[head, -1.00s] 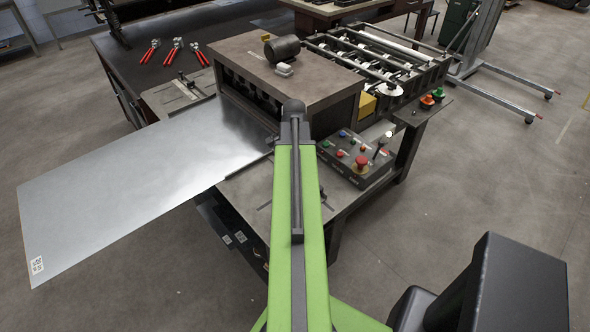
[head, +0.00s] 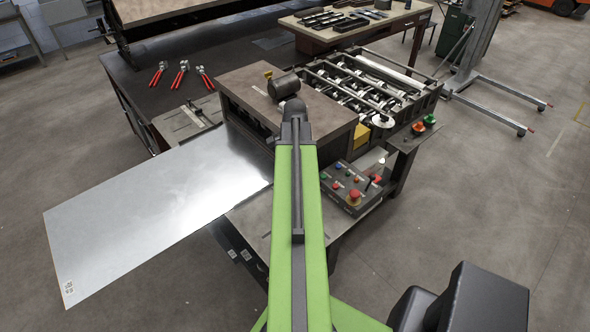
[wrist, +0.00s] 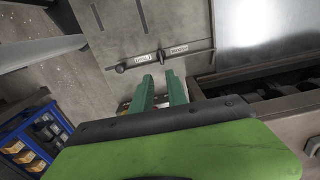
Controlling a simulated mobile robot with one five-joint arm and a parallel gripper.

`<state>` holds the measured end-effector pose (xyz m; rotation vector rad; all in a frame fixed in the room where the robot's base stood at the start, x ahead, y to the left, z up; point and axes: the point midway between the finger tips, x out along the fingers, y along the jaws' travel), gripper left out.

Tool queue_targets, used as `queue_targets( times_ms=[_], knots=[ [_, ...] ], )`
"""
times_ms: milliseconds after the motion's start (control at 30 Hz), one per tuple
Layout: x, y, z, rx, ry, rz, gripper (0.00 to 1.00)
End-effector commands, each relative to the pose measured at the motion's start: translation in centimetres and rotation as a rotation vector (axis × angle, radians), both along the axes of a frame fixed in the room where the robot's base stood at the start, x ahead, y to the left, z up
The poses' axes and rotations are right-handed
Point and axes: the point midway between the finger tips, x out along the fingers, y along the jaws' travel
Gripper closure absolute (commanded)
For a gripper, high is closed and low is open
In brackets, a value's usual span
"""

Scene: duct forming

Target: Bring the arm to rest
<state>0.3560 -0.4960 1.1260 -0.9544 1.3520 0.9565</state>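My green arm reaches forward over the near side of the forming machine (head: 285,95) in the head view, and its far end hides my gripper there. In the wrist view my gripper (wrist: 159,76) shows two green fingers with a gap between them and nothing held. The fingertips point toward a flat grey plate (wrist: 150,28) with a slotted bar and two small white labels (wrist: 143,57). I cannot tell how far the tips are from it.
A metal sheet (head: 150,215) sticks out left from the machine. A control box (head: 350,187) with coloured buttons is right of my arm. Rollers (head: 365,85) lie behind. Red-handled tools (head: 181,75) lie on the dark table. Open floor (head: 480,200) is at right.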

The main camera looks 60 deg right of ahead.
Motion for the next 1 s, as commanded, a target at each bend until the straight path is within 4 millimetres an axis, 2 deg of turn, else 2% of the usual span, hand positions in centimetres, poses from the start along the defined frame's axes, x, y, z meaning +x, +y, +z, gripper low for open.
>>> queue_targets(
  times_ms=[433,500,567,667,700,767,800,867,900,967,1000],
  knots=[
    [0.1,0.1,-0.2,0.000,0.000,0.002,0.81],
    [1.3,0.8,-0.8,0.000,0.000,0.027,0.81],
    [3.6,2.4,-1.7,0.000,0.000,0.074,0.81],
    [9.2,7.2,-4.0,0.000,0.000,0.201,0.81],
    [11.6,9.8,-4.9,0.000,0.000,0.262,0.81],
    [14.7,14.0,-6.2,0.001,0.000,0.353,0.81],
    [16.6,17.0,-7.1,0.000,0.000,0.414,0.81],
    [18.9,21.6,-8.3,0.000,0.000,0.519,0.81],
    [20.2,24.7,-9.1,0.000,0.000,0.598,0.81],
    [21.7,29.3,-10.3,0.000,0.000,0.722,0.81],
    [22.4,32.2,-11.0,0.000,0.000,0.807,0.81]
  ],
)
